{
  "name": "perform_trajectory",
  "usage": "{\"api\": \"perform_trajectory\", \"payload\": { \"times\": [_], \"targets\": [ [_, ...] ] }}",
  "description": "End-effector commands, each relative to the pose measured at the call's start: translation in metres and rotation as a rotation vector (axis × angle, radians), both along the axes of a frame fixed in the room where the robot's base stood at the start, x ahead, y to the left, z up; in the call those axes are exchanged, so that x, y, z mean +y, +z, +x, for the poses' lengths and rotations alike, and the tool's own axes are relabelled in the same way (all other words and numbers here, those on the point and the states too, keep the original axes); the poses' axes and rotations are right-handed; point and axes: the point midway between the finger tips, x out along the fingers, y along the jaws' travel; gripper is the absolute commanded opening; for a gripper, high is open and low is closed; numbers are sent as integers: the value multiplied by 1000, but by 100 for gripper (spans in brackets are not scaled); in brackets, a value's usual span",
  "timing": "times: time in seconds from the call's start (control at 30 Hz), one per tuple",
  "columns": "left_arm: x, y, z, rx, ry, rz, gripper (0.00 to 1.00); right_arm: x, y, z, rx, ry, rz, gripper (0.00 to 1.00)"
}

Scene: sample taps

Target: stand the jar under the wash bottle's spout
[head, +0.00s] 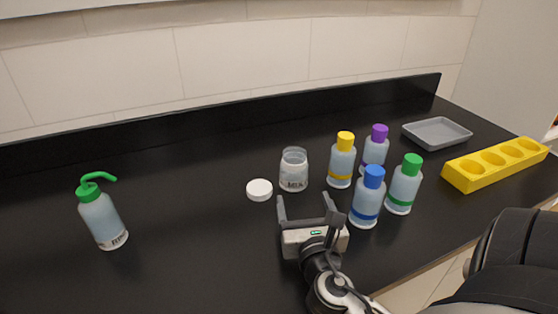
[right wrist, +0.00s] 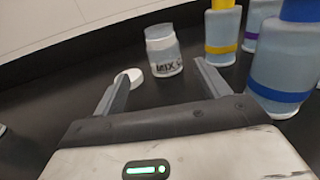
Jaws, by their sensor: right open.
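The jar (head: 293,172) is clear, open-topped and labelled, and stands upright near the middle of the black counter. It also shows in the right wrist view (right wrist: 163,52), ahead of the fingers and between their lines. A white lid (head: 259,190) lies flat just left of the jar. The wash bottle (head: 101,218) stands at the left, with a green cap and a green spout (head: 98,177) bent to the right. My right gripper (head: 306,205) is open and empty, in front of the jar and apart from it. My left gripper is not in view.
Bottles with yellow (head: 342,160), purple (head: 376,148), blue (head: 367,197) and green (head: 404,184) caps stand close right of the jar. A grey tray (head: 437,133) and a yellow rack (head: 494,165) lie farther right. The counter between wash bottle and lid is clear.

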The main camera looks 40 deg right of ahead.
Motion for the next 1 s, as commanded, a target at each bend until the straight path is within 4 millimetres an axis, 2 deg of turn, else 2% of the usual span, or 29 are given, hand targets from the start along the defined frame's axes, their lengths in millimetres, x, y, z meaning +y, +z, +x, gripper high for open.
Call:
{"api": "perform_trajectory", "payload": {
  "times": [0.1, 0.4, 0.67, 0.87, 1.0],
  "targets": [
    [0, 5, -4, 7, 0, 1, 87, -13, 4, 20, -3, -2, -4, 75],
    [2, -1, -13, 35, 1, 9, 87, -45, 2, 71, -1, 0, -2, 75],
    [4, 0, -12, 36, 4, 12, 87, -56, 3, 87, -1, -1, -1, 75],
    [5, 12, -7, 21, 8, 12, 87, -71, 12, 112, -2, -1, 0, 75],
    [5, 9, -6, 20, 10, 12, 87, -79, 8, 125, 0, -1, 0, 75]
  ]
}}
